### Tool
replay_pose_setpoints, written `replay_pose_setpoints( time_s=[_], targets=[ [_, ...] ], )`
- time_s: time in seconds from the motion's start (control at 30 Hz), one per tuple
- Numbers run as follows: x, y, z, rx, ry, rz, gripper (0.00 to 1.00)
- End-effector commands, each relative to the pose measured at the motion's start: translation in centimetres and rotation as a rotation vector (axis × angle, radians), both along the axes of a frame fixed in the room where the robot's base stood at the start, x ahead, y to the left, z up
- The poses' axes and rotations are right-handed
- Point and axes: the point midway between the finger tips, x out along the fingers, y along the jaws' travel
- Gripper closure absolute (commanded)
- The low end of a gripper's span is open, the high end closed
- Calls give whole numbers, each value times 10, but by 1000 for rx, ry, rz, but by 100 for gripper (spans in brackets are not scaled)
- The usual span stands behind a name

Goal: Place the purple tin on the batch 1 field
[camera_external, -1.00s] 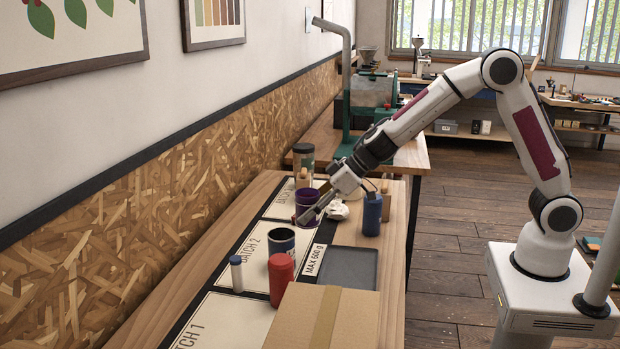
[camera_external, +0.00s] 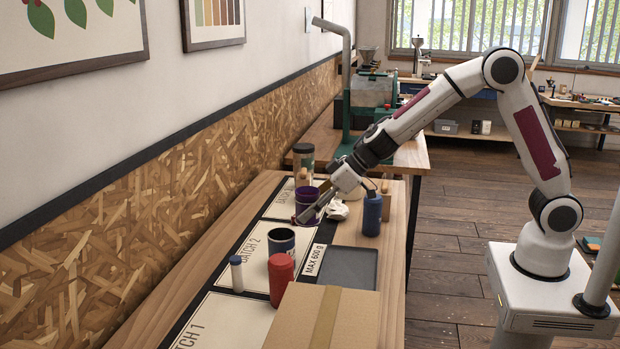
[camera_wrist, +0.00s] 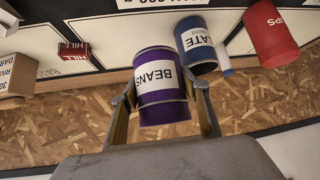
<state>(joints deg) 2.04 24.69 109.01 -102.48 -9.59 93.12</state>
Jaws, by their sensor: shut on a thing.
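The purple tin (camera_wrist: 160,95) carries a white BEANS label. It sits between the two fingers of my gripper (camera_wrist: 162,105) in the wrist view, and the fingers are shut on it. In the external view the purple tin (camera_external: 305,205) is at the tip of my gripper (camera_external: 318,208), by the far field of the mat. Whether it touches the surface is hard to tell. The batch 1 field (camera_external: 230,322) is at the near end of the bench, partly cut off by the frame and the cardboard box.
A dark blue tin (camera_external: 281,246), a small white-and-blue bottle (camera_external: 236,274) and a red tin (camera_external: 281,280) stand around batch 2.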

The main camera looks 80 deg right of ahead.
Motion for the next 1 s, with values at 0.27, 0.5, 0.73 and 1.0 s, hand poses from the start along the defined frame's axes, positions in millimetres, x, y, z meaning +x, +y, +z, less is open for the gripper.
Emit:
replay_pose_setpoints(
  time_s=[0.27,0.5,0.73,1.0],
  targets=[
    [0,0,2,1,-1,-1,81],
    [1,1,9,1,-4,3,81],
    [1,1,21,1,-3,3,81],
    [1,1,38,1,-4,3,81]
  ],
)
